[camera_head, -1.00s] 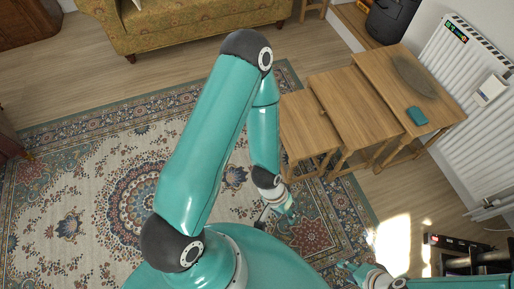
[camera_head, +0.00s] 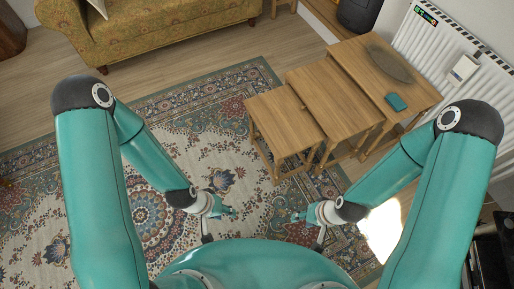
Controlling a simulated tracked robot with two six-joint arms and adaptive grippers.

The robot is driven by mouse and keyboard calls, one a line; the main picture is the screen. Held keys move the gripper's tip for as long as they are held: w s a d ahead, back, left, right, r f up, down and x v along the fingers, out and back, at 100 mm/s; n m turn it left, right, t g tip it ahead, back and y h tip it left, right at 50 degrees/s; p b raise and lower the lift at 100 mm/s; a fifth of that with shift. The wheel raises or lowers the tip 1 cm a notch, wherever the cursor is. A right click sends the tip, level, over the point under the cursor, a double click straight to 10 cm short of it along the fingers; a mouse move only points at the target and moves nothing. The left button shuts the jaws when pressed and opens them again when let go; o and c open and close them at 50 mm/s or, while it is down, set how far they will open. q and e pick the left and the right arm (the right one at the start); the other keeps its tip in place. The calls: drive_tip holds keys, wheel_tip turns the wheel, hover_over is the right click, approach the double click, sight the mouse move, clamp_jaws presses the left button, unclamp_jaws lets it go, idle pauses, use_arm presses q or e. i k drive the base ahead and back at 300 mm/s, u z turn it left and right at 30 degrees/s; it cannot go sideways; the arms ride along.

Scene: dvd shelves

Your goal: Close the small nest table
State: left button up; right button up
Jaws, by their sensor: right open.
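The small nest table (camera_head: 283,122) is the lowest and leftmost of three wooden tables that step up to the right. It stands pulled out from the middle table (camera_head: 334,101), partly on the rug. My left gripper (camera_head: 232,213) is over the rug, to the lower left of the small table and apart from it; its fingers are too small to tell their state. My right gripper (camera_head: 296,217) is open and empty, below the small table in the picture and apart from it. The two grippers face each other across a short gap.
The large table (camera_head: 378,62) bears a teal object (camera_head: 396,101) and a grey oval item (camera_head: 391,65). A white radiator (camera_head: 440,48) stands along the right wall. A patterned sofa (camera_head: 170,30) is at the back. The rug (camera_head: 180,120) left of the tables is clear.

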sight(288, 130)
drive_tip(key=u, duration=0.15)
drive_tip(key=i, duration=0.55)
drive_tip(key=z, duration=0.35)
drive_tip(key=k, duration=0.55)
drive_tip(key=z, duration=0.85)
drive_tip(key=i, duration=0.55)
drive_tip(key=u, duration=0.95)
